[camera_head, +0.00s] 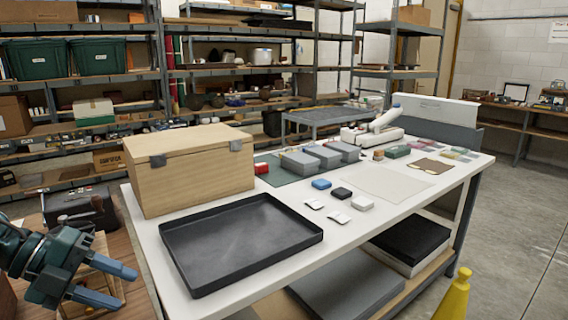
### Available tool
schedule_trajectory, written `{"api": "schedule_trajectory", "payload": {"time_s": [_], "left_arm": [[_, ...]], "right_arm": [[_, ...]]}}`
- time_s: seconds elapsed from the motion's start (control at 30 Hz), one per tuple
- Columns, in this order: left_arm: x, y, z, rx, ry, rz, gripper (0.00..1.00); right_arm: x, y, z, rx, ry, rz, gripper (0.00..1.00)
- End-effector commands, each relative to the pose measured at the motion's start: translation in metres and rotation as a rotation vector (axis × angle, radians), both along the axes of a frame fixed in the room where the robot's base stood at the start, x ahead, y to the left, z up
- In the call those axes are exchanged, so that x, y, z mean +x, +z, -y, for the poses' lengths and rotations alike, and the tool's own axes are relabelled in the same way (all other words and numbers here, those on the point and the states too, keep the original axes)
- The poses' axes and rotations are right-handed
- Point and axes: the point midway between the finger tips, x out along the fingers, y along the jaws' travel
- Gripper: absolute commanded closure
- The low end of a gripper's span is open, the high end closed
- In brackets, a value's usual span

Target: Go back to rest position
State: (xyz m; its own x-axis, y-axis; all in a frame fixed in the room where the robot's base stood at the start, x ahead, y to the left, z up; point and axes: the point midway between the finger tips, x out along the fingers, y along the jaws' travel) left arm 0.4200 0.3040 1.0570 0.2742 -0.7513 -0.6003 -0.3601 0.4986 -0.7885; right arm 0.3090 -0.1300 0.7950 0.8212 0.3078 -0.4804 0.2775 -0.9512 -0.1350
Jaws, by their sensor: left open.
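My left gripper (122,287) is at the lower left, to the left of the white table (350,231). Its two blue fingers are apart, with nothing held between them. It hangs over a brown wooden surface (140,296) and hides part of a light wooden item there. My right gripper is out of the picture.
On the table are a black tray (240,240), a wooden box (190,168), grey boxes (324,155), a blue block (321,184) and other small pieces. Shelves stand behind. A yellow cone (455,297) is at the lower right, near open concrete floor (515,230).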

Motion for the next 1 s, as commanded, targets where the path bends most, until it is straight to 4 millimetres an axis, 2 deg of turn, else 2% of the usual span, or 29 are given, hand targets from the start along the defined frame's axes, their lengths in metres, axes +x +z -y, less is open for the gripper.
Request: {"api": "schedule_trajectory", "payload": {"time_s": [0.1, 0.27, 0.47, 0.57, 0.73, 0.9, 1.0], "left_arm": [[0.003, -0.030, 0.003, -0.253, 0.192, 0.002, 0.56], [0.002, -0.075, 0.006, -0.520, 0.492, -0.031, 0.56], [-0.016, -0.144, 0.018, -0.764, 0.900, -0.168, 0.56], [-0.035, -0.181, 0.034, -0.848, 1.104, -0.281, 0.56], [-0.073, -0.232, 0.083, -0.936, 1.403, -0.530, 0.56], [-0.104, -0.257, 0.135, -0.966, 1.572, -0.756, 0.56], [-0.113, -0.262, 0.153, -0.970, 1.617, -0.835, 0.56]], "right_arm": [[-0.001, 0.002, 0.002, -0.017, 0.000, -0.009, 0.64], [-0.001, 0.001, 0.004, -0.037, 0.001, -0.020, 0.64], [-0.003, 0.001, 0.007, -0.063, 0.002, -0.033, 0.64], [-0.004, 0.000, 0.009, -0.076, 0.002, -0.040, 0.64], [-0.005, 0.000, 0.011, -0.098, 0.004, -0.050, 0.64], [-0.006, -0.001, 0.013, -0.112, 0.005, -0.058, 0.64], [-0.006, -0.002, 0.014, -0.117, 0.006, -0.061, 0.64]]}}
